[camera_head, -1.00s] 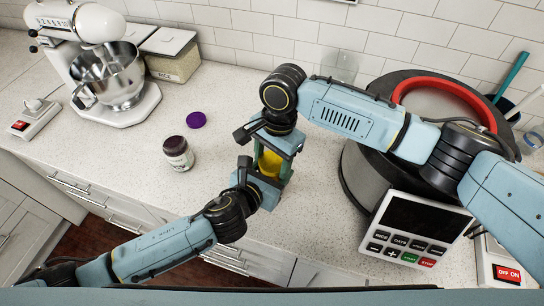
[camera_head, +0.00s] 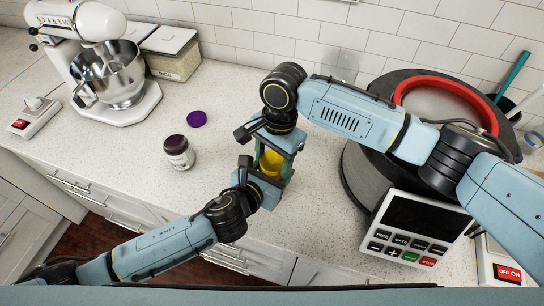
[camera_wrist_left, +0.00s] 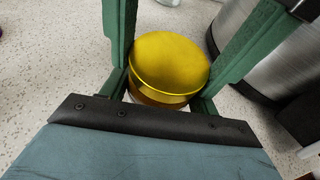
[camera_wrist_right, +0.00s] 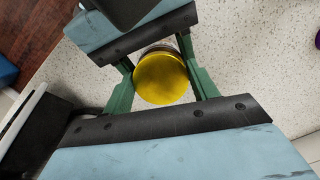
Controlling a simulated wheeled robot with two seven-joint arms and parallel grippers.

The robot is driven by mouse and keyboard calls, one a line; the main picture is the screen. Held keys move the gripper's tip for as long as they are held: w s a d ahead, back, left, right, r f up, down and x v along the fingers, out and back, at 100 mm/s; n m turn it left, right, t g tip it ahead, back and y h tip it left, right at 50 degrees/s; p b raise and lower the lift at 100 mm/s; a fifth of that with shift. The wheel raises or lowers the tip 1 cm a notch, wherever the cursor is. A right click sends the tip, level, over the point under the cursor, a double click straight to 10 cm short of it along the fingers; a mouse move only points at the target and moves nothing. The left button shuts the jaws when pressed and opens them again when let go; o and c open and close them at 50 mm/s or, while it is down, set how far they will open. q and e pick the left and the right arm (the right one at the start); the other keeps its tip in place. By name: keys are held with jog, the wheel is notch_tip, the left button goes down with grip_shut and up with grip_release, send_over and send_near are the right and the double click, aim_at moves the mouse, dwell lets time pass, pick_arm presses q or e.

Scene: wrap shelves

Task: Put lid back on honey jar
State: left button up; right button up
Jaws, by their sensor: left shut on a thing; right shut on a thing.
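The honey jar is between my two grippers, and its amber glass (camera_wrist_left: 160,97) shows just under the lid in the left wrist view. The yellow lid (camera_wrist_left: 170,62) sits over the jar's top and looks about level. It also shows in the right wrist view (camera_wrist_right: 161,78) and in the head view (camera_head: 270,163). My left gripper (camera_head: 268,183) is shut on the jar from the front. My right gripper (camera_head: 277,148) is shut on the lid from above. The fingers hide much of the jar, and I cannot tell how tightly the lid is seated.
A dark-capped jar (camera_head: 180,156) and a loose purple lid (camera_head: 196,119) are on the counter to the left. A stand mixer (camera_head: 108,80) and a clear container (camera_head: 173,58) stand behind. A big cooker (camera_head: 364,180) is close on the right. The front-left counter is free.

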jog(key=shift+r, duration=0.4)
dwell(0.7)
jog(key=shift+d+f, duration=0.2)
jog(key=shift+f, duration=0.85)
dwell(0.5)
jog(key=shift+a+r, duration=0.15)
jog(key=shift+r, duration=0.4)
jog(key=shift+a+r, duration=0.1)
jog(key=shift+r, duration=0.45)
dwell(0.5)
jog(key=shift+f, duration=0.55)
